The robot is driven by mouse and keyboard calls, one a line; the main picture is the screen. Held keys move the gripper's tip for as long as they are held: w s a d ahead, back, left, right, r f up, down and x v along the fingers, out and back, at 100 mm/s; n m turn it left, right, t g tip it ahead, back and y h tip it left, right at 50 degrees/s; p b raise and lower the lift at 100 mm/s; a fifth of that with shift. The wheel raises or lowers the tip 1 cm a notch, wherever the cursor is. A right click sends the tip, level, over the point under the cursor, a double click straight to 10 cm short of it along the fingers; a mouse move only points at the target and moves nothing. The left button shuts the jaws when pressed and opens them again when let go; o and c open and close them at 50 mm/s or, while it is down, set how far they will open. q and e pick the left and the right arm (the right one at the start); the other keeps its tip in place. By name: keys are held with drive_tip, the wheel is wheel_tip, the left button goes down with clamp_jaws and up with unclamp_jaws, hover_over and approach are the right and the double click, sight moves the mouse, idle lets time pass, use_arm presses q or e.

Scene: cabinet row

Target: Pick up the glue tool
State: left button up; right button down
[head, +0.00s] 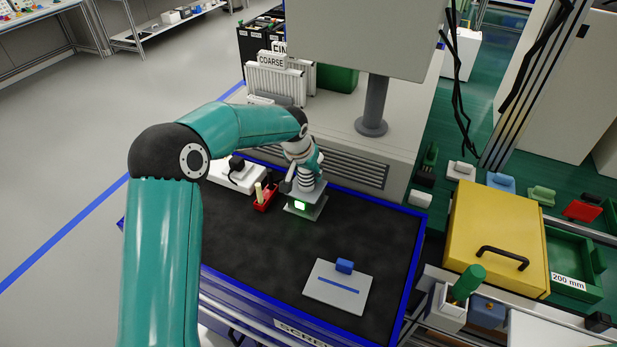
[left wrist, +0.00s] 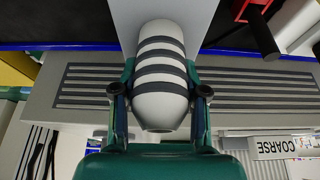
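The glue tool, a white rounded body with dark bands, shows large in the left wrist view (left wrist: 160,75) and as a small striped shape in the head view (head: 306,184). It stands upright at a grey stand (head: 306,207) with a lit green lamp. My left gripper (left wrist: 160,88) has one finger against each side of the banded body and looks shut on it. In the head view my left gripper (head: 303,166) is at the tool's top, partly hidden by the wrist. My right gripper is not in view.
A red holder (head: 264,197) and a white tray with a black item (head: 237,175) stand left of the stand. A grey plate (head: 338,290) with a blue block lies nearer on the dark bench top. A grey column (head: 373,105) rises behind. The bench middle is clear.

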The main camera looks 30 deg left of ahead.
use_arm(q)
drive_tip(key=shift+c, duration=1.2)
drive_tip(key=shift+r, duration=0.2)
